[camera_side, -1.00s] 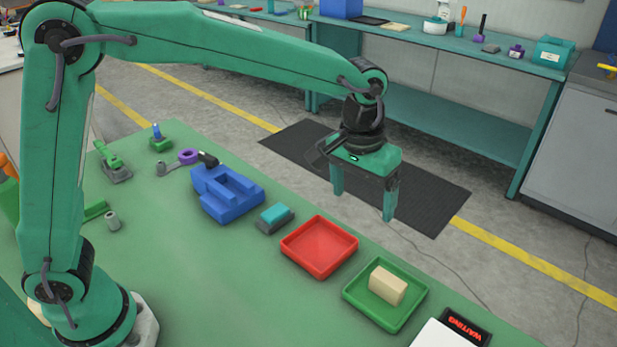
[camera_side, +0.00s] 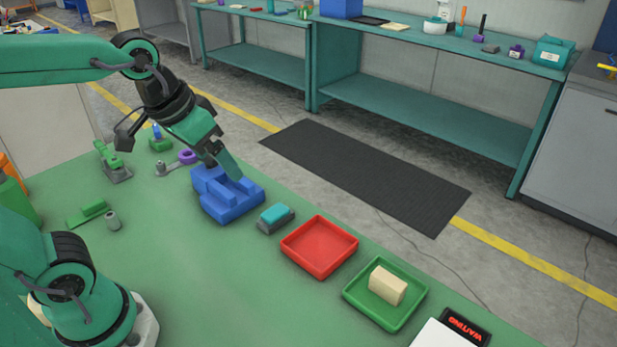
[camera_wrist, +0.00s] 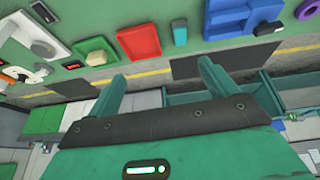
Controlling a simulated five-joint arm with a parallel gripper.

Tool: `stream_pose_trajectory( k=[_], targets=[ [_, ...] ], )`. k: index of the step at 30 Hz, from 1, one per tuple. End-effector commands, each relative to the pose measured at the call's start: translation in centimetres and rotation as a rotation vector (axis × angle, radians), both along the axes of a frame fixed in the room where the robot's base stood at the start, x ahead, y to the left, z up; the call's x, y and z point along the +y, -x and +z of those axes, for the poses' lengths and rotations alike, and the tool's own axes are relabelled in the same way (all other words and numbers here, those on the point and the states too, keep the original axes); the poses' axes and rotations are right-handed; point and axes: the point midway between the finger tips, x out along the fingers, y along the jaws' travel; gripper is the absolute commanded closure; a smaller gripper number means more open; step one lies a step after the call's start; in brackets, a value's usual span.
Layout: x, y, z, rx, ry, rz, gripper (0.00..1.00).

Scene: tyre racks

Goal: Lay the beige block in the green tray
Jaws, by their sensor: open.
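The beige block (camera_side: 387,285) lies inside the green tray (camera_side: 358,306) at the front right of the green table in the side view. In the wrist view the beige block (camera_wrist: 97,57) and green tray (camera_wrist: 114,66) show at the upper left. My gripper (camera_side: 225,168) is tilted over the blue fixture at the table's far edge, well to the left of the tray. In the wrist view my gripper (camera_wrist: 163,88) has its two green fingers spread apart with nothing between them.
The red tray (camera_side: 320,246) sits between the green tray and a small teal-topped block (camera_side: 275,216). The blue fixture (camera_side: 228,197) is close under my fingers. A display reading WAITING (camera_side: 464,327) is at the front right. The table's middle is clear.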

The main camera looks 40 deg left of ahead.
Motion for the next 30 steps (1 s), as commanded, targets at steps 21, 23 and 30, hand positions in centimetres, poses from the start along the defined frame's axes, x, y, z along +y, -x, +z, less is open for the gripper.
stream_pose_trajectory(
  k=[21, 23, 30],
  targets=[
    [2.8, 4.7, -1.9, -0.085, -0.04, 0.009, 0.15],
    [2.8, 4.7, -1.9, -0.085, -0.04, 0.009, 0.15],
    [2.8, 4.7, -1.9, -0.085, -0.04, 0.009, 0.15]
  ],
)
